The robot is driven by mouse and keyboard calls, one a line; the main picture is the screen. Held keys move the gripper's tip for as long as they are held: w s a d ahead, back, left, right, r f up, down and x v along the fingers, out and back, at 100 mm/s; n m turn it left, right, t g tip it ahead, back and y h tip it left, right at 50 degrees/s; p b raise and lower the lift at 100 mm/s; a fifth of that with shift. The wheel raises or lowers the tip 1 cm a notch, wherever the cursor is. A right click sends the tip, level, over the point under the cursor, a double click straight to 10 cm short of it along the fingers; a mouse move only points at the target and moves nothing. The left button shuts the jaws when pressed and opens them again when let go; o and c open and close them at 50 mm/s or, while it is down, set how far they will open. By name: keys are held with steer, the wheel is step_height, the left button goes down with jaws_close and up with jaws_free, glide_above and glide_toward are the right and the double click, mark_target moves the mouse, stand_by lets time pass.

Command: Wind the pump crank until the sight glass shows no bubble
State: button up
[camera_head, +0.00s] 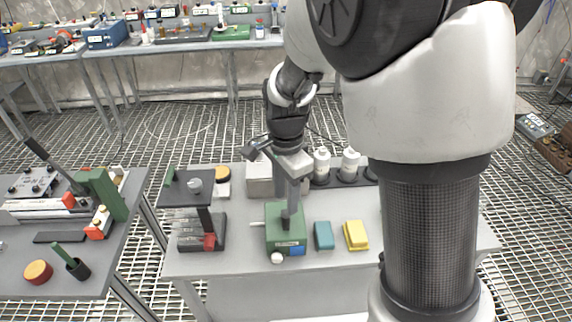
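A green box-shaped unit (286,238), which looks like the pump, stands on the middle table. It has a grey upright part on top, a pale label and a blue patch on its front. A round white knob (277,258) is at its lower front edge, and a short pale rod sticks out at its left. I cannot make out for sure which part is the crank or the sight glass, nor any bubble. My gripper (292,188) points down just above the green unit, its fingers overlapping the grey upright part. Whether they touch or grip it is unclear.
A teal block (323,235) and a yellow block (356,235) lie right of the unit. A dark stand with a red part (209,242) is at left. White bottles (321,165) stand behind. My arm hides the table's right part. Another cluttered table is at left.

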mark_target(286, 215)
step_height(286, 215, up, 10)
steer(key=shift+f+p, duration=0.15)
steer(key=shift+p, duration=0.25)
stand_by(1.6)
steer(key=s+d+r+n+t+p, duration=0.2)
steer(key=s+d+r+n, duration=0.3)
steer(key=s+r+n, duration=0.1)
steer(key=s+d+r+n+t+p, duration=0.2)
steer(key=s+d+r+n, duration=0.3)
steer(key=s, duration=0.4)
steer(key=shift+s+r+n+t, duration=0.2)
steer(key=shift+r+n+t, duration=0.6)
steer(key=shift+r, duration=0.35)
